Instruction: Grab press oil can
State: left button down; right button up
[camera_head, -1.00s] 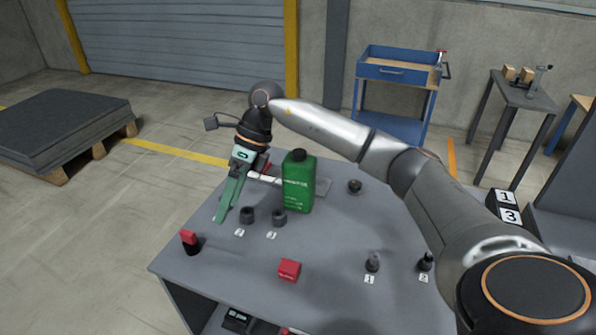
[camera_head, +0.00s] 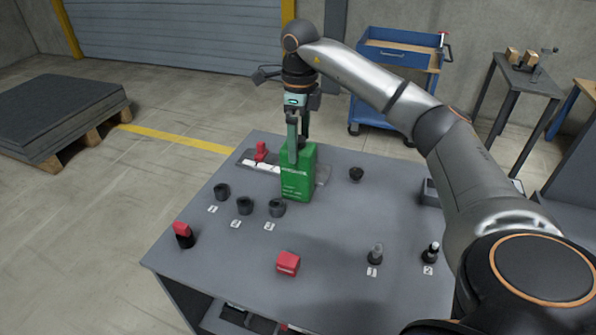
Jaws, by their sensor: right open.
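The green oil can (camera_head: 297,182) with white lettering stands upright on the grey table (camera_head: 330,245). Its dark cap is mostly hidden behind my gripper. My left gripper is not in view.
Several black cups (camera_head: 245,206) stand left of the can. A red block (camera_head: 288,263) lies in front, and a red-topped black item (camera_head: 184,235) is near the left edge. Small black pieces (camera_head: 375,254) stand at the right.

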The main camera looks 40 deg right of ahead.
aim_at(298, 169)
notch_tip(298, 169, down, 5)
jog(key=shift+a+f+p, duration=0.1)
jog(key=shift+a+p, duration=0.05)
jog(key=shift+p, duration=0.15)
jog(key=shift+c, duration=0.2)
grip_shut()
dwell(0.5)
jog(key=shift+w, duration=0.1)
